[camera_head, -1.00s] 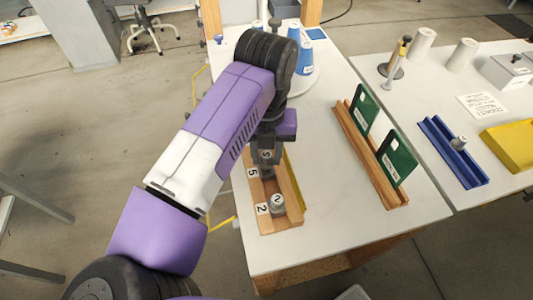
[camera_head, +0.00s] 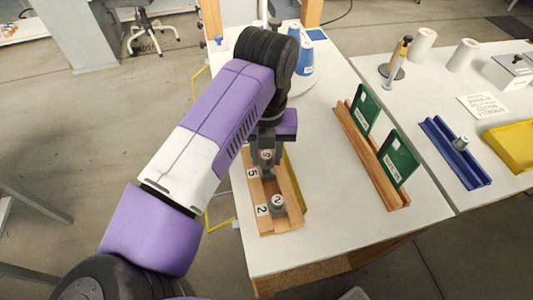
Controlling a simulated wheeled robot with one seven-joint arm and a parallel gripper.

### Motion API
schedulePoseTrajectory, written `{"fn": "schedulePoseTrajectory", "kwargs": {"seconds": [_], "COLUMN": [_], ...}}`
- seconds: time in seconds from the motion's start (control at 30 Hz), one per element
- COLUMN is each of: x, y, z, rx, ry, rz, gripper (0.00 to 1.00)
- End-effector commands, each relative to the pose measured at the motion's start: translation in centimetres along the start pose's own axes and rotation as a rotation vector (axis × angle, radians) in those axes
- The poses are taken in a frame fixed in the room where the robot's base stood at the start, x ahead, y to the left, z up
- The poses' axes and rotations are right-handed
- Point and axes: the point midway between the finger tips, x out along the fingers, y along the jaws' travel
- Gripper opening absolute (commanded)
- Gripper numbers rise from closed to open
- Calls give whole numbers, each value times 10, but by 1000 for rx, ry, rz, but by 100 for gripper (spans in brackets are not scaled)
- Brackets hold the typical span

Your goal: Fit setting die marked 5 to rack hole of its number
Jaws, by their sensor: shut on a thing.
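The wooden rack (camera_head: 292,190) stands near the front left of the white table, with number labels 5 (camera_head: 252,173) and 2 (camera_head: 262,211) along its left side. A grey die marked 2 (camera_head: 277,202) stands upright in the rack beside label 2. My gripper (camera_head: 266,165) points down over the rack beside label 5, shut on a grey die (camera_head: 266,156) whose top mark looks like 5. The die's lower end and the hole under it are hidden, so I cannot tell whether it is in the hole.
Right of the rack, a wooden holder (camera_head: 372,160) bears two green boards (camera_head: 399,159). Further right are a blue channel (camera_head: 455,160) with a grey piece (camera_head: 461,143) and a yellow tray (camera_head: 512,148). Blue-and-white spools (camera_head: 305,62) stand behind my arm. The table between rack and holder is clear.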

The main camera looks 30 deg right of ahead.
Motion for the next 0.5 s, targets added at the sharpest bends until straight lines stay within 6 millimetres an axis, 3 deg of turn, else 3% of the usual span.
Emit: {"fn": "schedulePoseTrajectory", "kwargs": {"seconds": [0.5], "x": [6], "y": [0], "z": [0], "rx": [0], "ry": [0], "rz": [1], "gripper": [0]}}
